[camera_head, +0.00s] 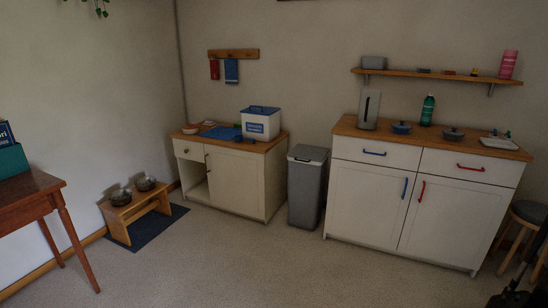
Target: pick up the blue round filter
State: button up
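I cannot clearly make out the blue round filter. A small dark blue thing (238,139) sits on the left cabinet, at the edge of a flat blue mat (220,132); its shape is too small to tell. A blue round lidded dish (401,128) stands on the right cabinet, beside a grey upright box. My gripper (510,297) shows as a dark shape in the lower right corner, partly cut off by the frame. It is far from both cabinets and near no blue item. Its fingers are too dark to read.
The left cabinet (232,180) also bears a white bin with a blue lid (261,124). A grey trash bin (306,187) stands between it and the right cabinet (420,205). A low bench with bowls (135,207), a table (28,200) and a stool (527,222) flank open carpet.

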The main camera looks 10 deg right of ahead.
aim_at(402, 128)
jog(key=i+z, duration=0.1)
jog(key=i, duration=0.55)
jog(key=i+j, duration=0.15)
jog(key=i, duration=0.45)
jog(key=i+z, duration=0.15)
jog(key=i, duration=0.5)
jog(key=i+j+z, duration=0.2)
jog(key=i+z, duration=0.25)
jog(key=i+j+z, duration=0.4)
jog(key=i, duration=0.25)
jog(key=i+j+z, duration=0.45)
jog(key=j, duration=0.2)
jog(key=i+j+z, duration=0.1)
jog(key=i+j, duration=0.25)
jog(key=i, duration=0.05)
